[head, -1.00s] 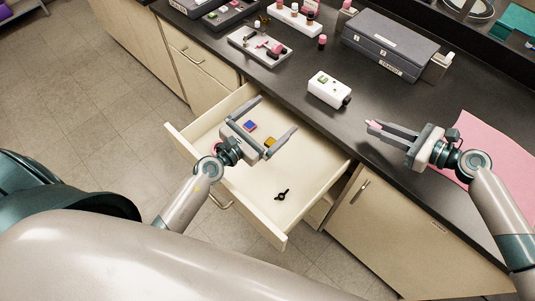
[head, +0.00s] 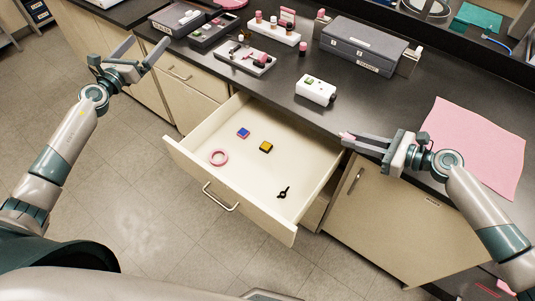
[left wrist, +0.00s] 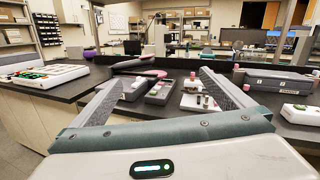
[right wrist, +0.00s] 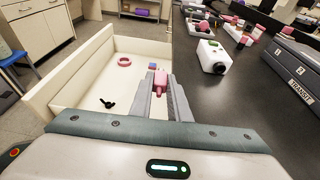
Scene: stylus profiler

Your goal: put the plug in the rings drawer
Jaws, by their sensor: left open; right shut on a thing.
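My right gripper (head: 366,142) is shut on a small pink plug (right wrist: 161,82), held at its fingertips by the counter edge, just right of the open drawer. The drawer (head: 235,178) is pulled out and holds a pink ring (head: 219,157), a blue and red block (head: 243,132), a yellow and black block (head: 266,147) and a black key-like piece (head: 284,192). My left gripper (head: 141,50) is open and empty, beyond the drawer's left side, above the floor and lower cabinets. Any label on the drawer front cannot be read.
A white box (head: 316,90) stands on the counter behind the drawer. A grey case (head: 362,46), a tray with pink parts (head: 245,57) and a bottle rack (head: 273,30) stand further back. A pink mat (head: 478,147) lies at right. The drawer's middle has free room.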

